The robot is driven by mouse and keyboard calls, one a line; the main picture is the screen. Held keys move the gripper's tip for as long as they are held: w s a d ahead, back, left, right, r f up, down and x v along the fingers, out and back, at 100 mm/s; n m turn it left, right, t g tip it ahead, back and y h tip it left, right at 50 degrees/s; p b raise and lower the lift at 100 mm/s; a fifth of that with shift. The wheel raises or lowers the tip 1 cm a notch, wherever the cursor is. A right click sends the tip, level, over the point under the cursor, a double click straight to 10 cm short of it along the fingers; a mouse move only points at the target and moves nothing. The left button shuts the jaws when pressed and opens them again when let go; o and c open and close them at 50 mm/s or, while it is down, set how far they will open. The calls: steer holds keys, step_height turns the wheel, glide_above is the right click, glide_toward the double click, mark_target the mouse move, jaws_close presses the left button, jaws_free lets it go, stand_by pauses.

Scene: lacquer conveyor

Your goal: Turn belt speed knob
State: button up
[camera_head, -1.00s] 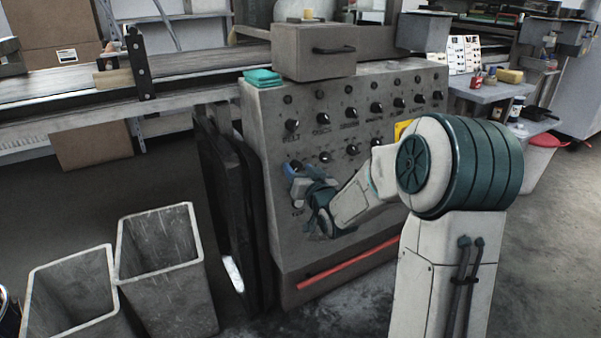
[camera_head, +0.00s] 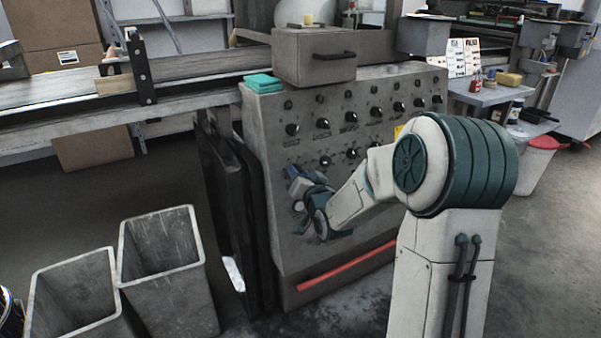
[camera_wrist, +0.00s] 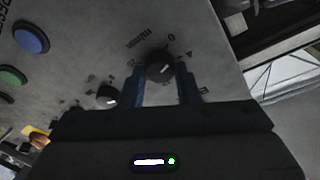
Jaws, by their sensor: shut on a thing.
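A dark round knob (camera_wrist: 160,66) with a pale pointer mark sits on the grey panel between my finger tips in the wrist view. Printed scale marks surround it. My gripper (camera_wrist: 162,76) is shut on this knob, one blue finger on each side. In the head view my gripper (camera_head: 294,171) is against the lower left of the control panel's front (camera_head: 290,240), and hides the held knob there. A second dark knob (camera_wrist: 107,97) lies just left of the fingers in the wrist view.
Rows of other knobs (camera_head: 323,124) fill the panel above my gripper. Blue (camera_wrist: 31,38) and green (camera_wrist: 12,76) buttons show in the wrist view. A red bar (camera_head: 345,264) runs along the panel's bottom. Grey bins (camera_head: 160,270) stand on the floor at left.

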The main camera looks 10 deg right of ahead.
steer(key=shift+r+m+g+h+p, duration=0.15)
steer(key=shift+m+g+p, duration=0.4)
steer(key=shift+m+p, duration=1.75)
steer(key=shift+r+m+g+h+p, duration=0.1)
steer(key=shift+m+g+p, duration=0.4)
steer(key=shift+m+p, duration=1.8)
steer(key=shift+r+m+g+h+p, duration=0.15)
steer(key=shift+m+g+p, duration=0.65)
steer(key=shift+m, duration=2.7)
steer(key=o, duration=1)
steer(key=shift+p, duration=0.3)
